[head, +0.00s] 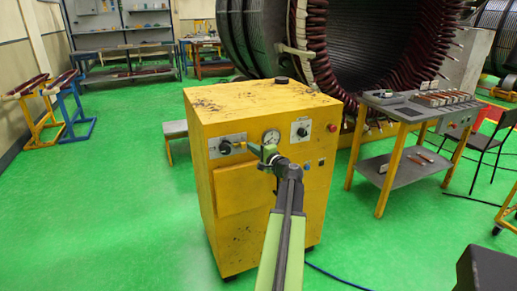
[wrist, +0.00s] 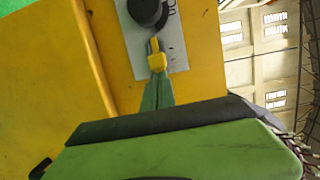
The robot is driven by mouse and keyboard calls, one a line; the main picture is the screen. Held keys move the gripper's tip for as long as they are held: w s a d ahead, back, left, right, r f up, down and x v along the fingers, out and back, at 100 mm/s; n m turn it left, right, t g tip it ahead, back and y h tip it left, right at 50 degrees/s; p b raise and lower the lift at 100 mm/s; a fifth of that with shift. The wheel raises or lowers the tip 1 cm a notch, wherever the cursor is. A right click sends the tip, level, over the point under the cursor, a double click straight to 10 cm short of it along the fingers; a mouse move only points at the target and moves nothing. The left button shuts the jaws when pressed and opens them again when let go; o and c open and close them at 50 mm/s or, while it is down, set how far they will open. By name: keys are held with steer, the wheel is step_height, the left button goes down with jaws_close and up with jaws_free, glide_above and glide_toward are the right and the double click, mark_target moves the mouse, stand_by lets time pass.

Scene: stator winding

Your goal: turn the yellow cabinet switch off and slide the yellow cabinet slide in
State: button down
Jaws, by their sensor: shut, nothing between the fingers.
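The yellow cabinet (head: 285,215) stands on the green floor in the middle of the head view. A black rotary switch (head: 225,147) sits on a grey plate at its upper left front; a second dark knob (head: 302,132) sits on a plate at the right. My gripper (head: 244,146) is shut and empty, just right of the left switch. In the wrist view, its yellow fingertips (wrist: 154,45) point at a black knob (wrist: 148,11) on a pale plate; touching or apart I cannot tell. A yellow front panel (head: 237,190) lies below the left switch; I cannot tell whether it is the slide.
A round gauge (head: 271,136) sits between the knobs, with a red button (head: 332,128) at far right. A grey-topped table (head: 397,113) stands right of the cabinet, a large stator (head: 375,45) behind. Open green floor (head: 110,200) lies left.

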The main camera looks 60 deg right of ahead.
steer(key=shift+w+a, duration=0.65)
steer(key=shift+a, duration=0.25)
steer(key=s, duration=1.2)
steer(key=shift+a, duration=0.15)
steer(key=shift+w, duration=0.1)
